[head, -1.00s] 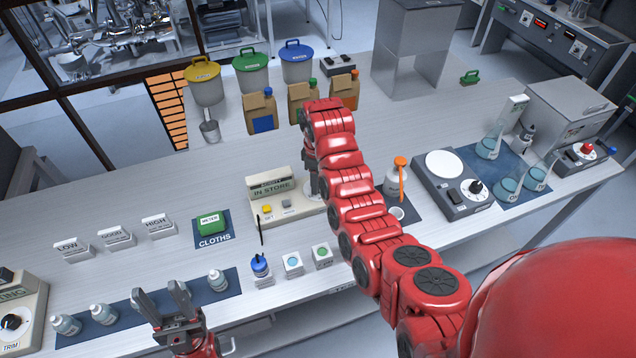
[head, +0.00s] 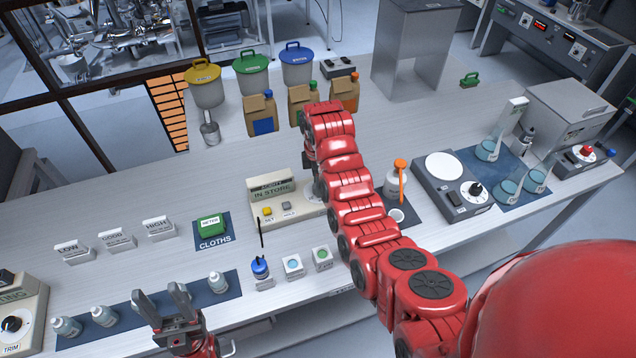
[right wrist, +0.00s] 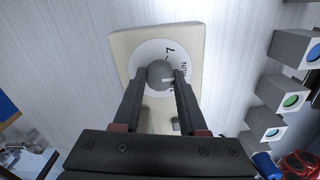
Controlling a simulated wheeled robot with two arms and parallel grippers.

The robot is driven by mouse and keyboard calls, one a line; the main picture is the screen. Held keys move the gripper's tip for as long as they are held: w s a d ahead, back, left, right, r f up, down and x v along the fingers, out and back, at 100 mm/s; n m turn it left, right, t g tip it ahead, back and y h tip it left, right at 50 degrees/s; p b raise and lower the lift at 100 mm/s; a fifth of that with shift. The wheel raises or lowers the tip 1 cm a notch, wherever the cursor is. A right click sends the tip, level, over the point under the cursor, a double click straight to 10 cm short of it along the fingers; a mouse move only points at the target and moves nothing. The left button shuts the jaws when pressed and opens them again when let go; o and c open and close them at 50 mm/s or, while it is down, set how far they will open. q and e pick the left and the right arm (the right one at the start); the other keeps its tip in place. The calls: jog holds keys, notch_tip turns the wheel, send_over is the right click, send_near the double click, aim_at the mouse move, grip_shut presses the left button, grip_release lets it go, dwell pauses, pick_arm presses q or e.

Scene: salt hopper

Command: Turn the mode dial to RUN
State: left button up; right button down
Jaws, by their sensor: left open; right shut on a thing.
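The mode dial is on a cream unit (head: 285,203) whose display reads IN STORE. In the head view my right arm hides most of the dial. In the right wrist view its round grey knob (right wrist: 160,73) sits on a white disc (right wrist: 146,53) with dark lettering at its right edge, too small to read surely. A light mark on the knob faces that lettering. My right gripper (right wrist: 160,78) is shut on the knob, one finger on each side. My left gripper (head: 163,297) is open and empty at the front edge of the bench, well left of the unit.
Jugs (head: 262,115) stand behind.

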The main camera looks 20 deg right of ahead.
dwell(0.3)
jog(key=shift+c, duration=2.2)
grip_release()
jog(key=shift+r, duration=0.1)
notch_tip(320, 180, up, 9)
jog(key=p, duration=0.7)
jog(key=shift+d, duration=0.1)
notch_tip(320, 180, up, 8)
jog(key=shift+r, duration=0.15)
